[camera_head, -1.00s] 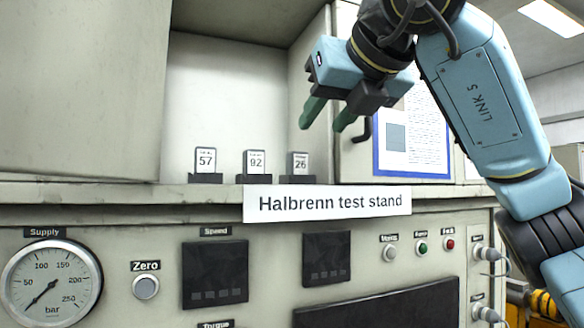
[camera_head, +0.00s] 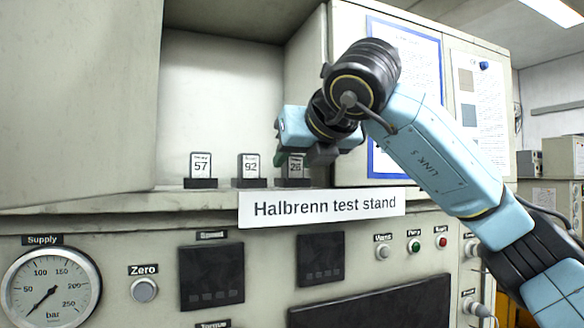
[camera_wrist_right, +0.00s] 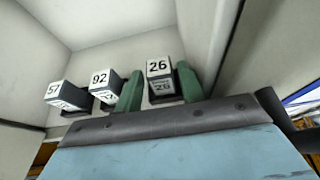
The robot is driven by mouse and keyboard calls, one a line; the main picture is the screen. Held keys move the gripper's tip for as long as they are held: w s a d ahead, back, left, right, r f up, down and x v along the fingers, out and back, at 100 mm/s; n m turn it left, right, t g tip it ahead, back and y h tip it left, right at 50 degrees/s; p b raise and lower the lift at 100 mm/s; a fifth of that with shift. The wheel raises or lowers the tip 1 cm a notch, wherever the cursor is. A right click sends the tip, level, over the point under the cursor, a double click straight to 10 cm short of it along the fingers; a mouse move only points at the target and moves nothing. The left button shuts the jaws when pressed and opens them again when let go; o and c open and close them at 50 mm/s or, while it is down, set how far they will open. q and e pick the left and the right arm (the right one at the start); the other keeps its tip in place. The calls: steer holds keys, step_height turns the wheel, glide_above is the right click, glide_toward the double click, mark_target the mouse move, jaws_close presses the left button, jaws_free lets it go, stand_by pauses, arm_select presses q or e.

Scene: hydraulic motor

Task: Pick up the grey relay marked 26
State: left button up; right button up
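The grey relay marked 26 (camera_head: 294,171) stands upright in a dark socket on the ledge of the open bay, rightmost of three relays. It shows face-on in the right wrist view (camera_wrist_right: 160,68). My right gripper (camera_head: 291,158) is at this relay and partly hides it in the head view. In the right wrist view its two green fingers (camera_wrist_right: 157,78) are open, one on each side of the relay. The left finger sits between relays 92 and 26. Whether either finger touches relay 26 I cannot tell. My left gripper is not in view.
The relay marked 92 (camera_head: 249,168) stands close left of 26, and the relay marked 57 (camera_head: 201,167) stands farther left. The cabinet side wall and panel (camera_head: 345,120) bound the bay at right. A "Halbrenn test stand" sign (camera_head: 322,207) is below the ledge.

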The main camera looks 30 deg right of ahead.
steer(key=c, duration=0.7)
steer(key=shift+c, duration=0.2)
